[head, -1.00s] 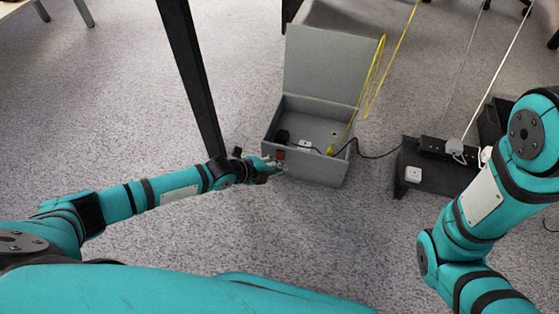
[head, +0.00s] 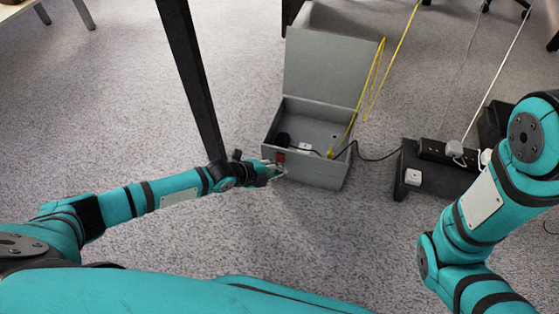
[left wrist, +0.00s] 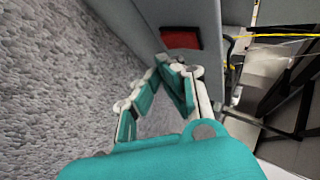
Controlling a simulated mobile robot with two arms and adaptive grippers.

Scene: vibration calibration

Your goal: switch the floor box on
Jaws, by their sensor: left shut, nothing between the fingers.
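The grey floor box (head: 318,174) stands on the carpet with its lid (head: 325,68) raised. A red switch (head: 280,157) is on the left part of its front wall. The switch also shows in the left wrist view (left wrist: 181,39), at the top, as a dark red rectangle. I cannot tell whether it is on or off. My left gripper (head: 280,172) is shut and empty, just below the switch at the box's front. In the left wrist view its fingertips (left wrist: 163,64) are close below the switch; contact cannot be told. My right gripper is out of view.
Inside the box are a black plug (head: 283,138) and a white socket (head: 305,146). A yellow cable (head: 371,75) and a black cable (head: 375,157) run from it. A black power strip unit (head: 440,178) stands at right. A dark post (head: 190,80) rises behind my left wrist.

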